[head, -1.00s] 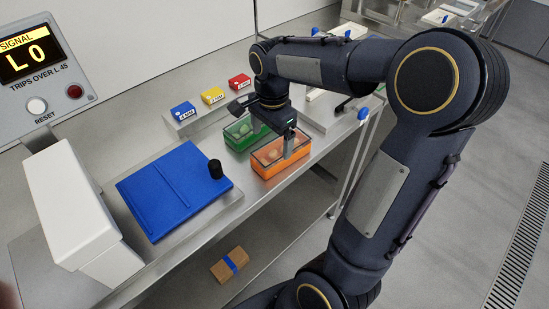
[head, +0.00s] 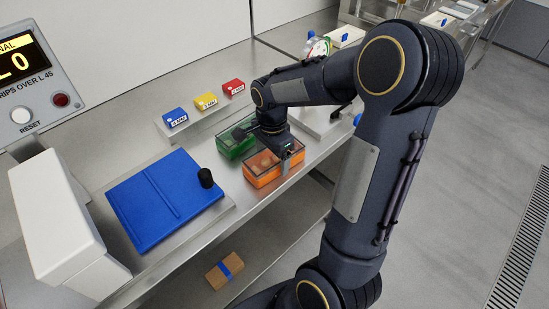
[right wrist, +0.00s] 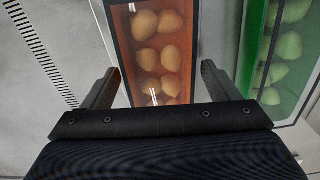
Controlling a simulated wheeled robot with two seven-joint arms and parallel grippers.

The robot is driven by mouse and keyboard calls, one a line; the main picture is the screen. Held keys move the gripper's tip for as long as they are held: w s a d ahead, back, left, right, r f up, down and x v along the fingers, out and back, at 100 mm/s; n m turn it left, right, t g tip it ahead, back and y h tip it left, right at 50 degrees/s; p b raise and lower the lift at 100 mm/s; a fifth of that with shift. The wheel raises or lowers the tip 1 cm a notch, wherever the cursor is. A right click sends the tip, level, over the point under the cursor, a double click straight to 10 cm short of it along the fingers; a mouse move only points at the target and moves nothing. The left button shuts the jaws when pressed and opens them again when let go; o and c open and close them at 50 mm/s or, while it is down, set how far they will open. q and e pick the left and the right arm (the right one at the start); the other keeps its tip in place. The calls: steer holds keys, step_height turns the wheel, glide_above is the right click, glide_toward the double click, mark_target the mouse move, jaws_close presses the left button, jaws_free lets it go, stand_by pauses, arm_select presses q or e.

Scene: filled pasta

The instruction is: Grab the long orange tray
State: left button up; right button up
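The long orange tray (head: 262,181) stands on the steel bench near its front edge in the head view, with a clear upper part. It also shows in the right wrist view (right wrist: 153,88), holding several pale rounded pasta pieces. My right gripper (head: 276,162) is over the tray's right part, pointing down. In the right wrist view it (right wrist: 160,72) is open, one finger on each side of the tray, with visible gaps. One finger shows outside the near wall in the head view. How deep the fingertips reach is hard to tell. My left gripper is out of view.
A green tray (head: 228,150) with similar pieces sits close behind the orange one. A blue board (head: 150,205) with a black knob lies to the left. Blue, yellow and red boxes (head: 206,101) stand behind. A signal display (head: 22,65) is at far left.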

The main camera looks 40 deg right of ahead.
steer(key=c, duration=0.9)
steer(key=shift+c, duration=0.2)
